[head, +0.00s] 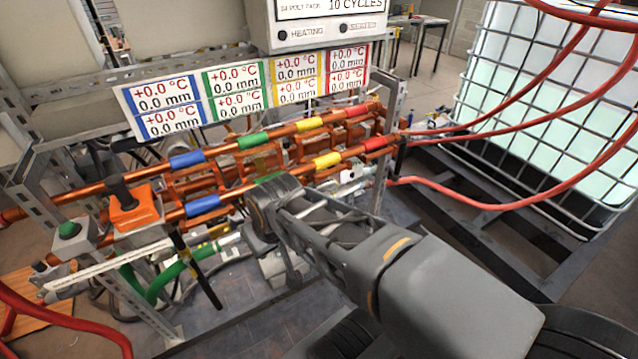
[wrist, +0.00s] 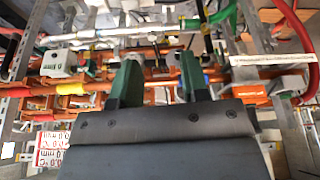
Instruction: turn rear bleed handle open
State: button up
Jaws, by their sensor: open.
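My gripper (wrist: 157,72) is open in the wrist view, its two green-tipped fingers apart with nothing held between them. Copper-coloured pipes (wrist: 85,88) and a silver pipe (wrist: 112,33) lie beyond the fingertips. In the head view my gripper (head: 264,232) is low in front of the pipe rack, and its fingertips are hard to make out. I cannot tell which fitting is the rear bleed handle. A black lever (head: 119,188) stands on an orange box (head: 136,213) at the left, and a black rod (head: 196,268) slants down beside the pipes.
A label panel (head: 242,90) and a control box (head: 318,22) stand above the pipes. Red hoses (head: 470,192) run right towards a caged white tank (head: 555,110). Green hoses (head: 170,275) lie low at the left. A metal frame (head: 393,95) bounds the rack's right end.

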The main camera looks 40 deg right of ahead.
jog(key=w+d+f+m+t+h+b, duration=0.3)
jog(key=w+d+f+b, duration=0.4)
jog(key=w+d+f, duration=0.55)
jog(key=n+t+b, duration=0.1)
jog(key=t+b, duration=0.8)
jog(key=t, duration=0.2)
send_near(306, 182)
jog(key=w, duration=0.3)
jog(key=w+d, duration=0.1)
jog(key=w, duration=0.6)
jog(key=shift+w+d+r, duration=0.2)
jog(key=shift+w+d, duration=0.1)
jog(key=shift+w, duration=0.1)
grip_shut()
